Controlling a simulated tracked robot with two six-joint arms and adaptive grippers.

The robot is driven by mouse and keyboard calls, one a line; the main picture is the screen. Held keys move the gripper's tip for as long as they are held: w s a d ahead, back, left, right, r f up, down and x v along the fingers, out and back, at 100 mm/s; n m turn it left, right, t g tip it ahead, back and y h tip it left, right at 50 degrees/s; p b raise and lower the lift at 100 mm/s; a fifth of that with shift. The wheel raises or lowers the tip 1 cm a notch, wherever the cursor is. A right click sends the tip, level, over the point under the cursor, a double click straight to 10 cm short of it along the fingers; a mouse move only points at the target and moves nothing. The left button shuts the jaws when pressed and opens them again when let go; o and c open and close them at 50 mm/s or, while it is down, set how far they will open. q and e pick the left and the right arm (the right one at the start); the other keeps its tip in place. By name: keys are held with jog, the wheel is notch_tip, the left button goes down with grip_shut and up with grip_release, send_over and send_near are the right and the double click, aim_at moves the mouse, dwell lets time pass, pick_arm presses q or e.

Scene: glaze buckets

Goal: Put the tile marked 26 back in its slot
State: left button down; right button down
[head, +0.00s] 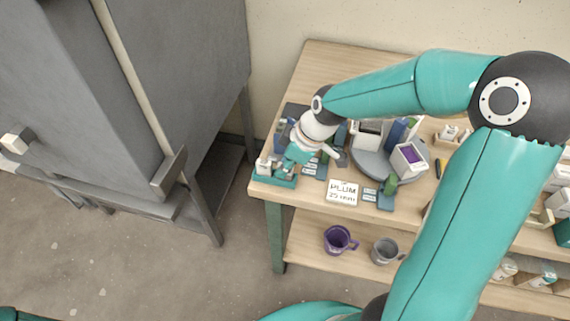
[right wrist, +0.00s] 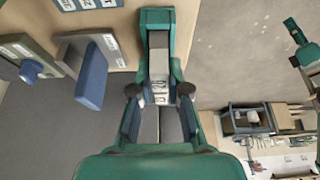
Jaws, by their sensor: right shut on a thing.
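My right gripper (right wrist: 158,92) is shut on a small tile (right wrist: 160,99) with a pale label; its number is too small to read. The tile sits between the two fingertips in the right wrist view. The teal slotted rack (right wrist: 157,16) lies just beyond the fingertips, with pale grey tile faces inside its frame. In the head view the rack (head: 275,181) stands at the table's front left corner. My right gripper is right over or beside it, and the arm partly hides it. I cannot tell whether the tile touches a slot. My left gripper is not in view.
A PLUM sign (head: 342,193) and blue-based stands (head: 378,200) are near the front edge. Purple (head: 338,240) and grey (head: 385,251) mugs are on the lower shelf. A grey cabinet (head: 190,80) stands left, across a gap.

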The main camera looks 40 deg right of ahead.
jog(key=shift+f, duration=0.2)
jog(key=c, duration=1.1)
grip_release()
jog(key=shift+o, duration=0.2)
jog(key=shift+r, duration=0.1)
jog(key=shift+r+p, duration=2.15)
jog(key=shift+r, duration=1.3)
